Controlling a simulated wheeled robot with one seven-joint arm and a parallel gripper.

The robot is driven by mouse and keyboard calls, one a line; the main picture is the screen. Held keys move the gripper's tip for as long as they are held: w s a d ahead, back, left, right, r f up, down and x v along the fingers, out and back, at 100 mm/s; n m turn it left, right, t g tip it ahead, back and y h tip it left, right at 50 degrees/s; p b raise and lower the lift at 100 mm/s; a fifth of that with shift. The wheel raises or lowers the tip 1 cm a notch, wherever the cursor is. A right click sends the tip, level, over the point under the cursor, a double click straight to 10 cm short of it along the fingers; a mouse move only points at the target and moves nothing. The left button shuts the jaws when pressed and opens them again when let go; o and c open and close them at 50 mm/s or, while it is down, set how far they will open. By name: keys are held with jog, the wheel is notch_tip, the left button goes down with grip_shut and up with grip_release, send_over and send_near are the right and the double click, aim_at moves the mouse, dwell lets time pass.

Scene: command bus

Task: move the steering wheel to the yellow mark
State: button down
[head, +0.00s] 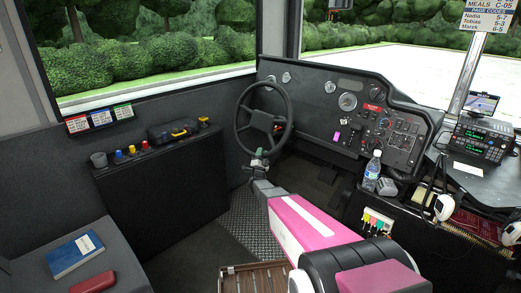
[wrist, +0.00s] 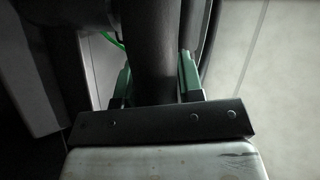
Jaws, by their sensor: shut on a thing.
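The black steering wheel (head: 262,121) stands tilted in front of the dashboard in the head view. My gripper (head: 259,158) is at the bottom of its rim, at the end of my pink and white arm. In the wrist view, the green fingers of my gripper (wrist: 154,78) sit on either side of a thick dark part of the steering wheel (wrist: 150,45), and they are shut on it. My gripper covers a small part of the rim in the head view. I cannot make out a yellow mark by the wheel in either view.
A side console (head: 155,190) with coloured knobs stands left of the wheel. The dashboard (head: 345,115) curves behind and right of it. A water bottle (head: 372,171) stands right of my arm. A blue book (head: 75,255) and a red case (head: 93,283) lie on the seat.

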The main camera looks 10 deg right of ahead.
jog(key=shift+w+d+f, duration=0.15)
jog(key=shift+d+f, duration=0.05)
jog(key=shift+f, duration=0.25)
jog(key=shift+w+d+f, duration=0.15)
jog(key=shift+f, duration=0.3)
jog(key=c, duration=0.8)
grip_release()
jog(key=v, duration=1)
jog(key=shift+s+a+f, duration=0.15)
jog(key=shift+s+a, duration=0.05)
jog(key=shift+s, duration=0.1)
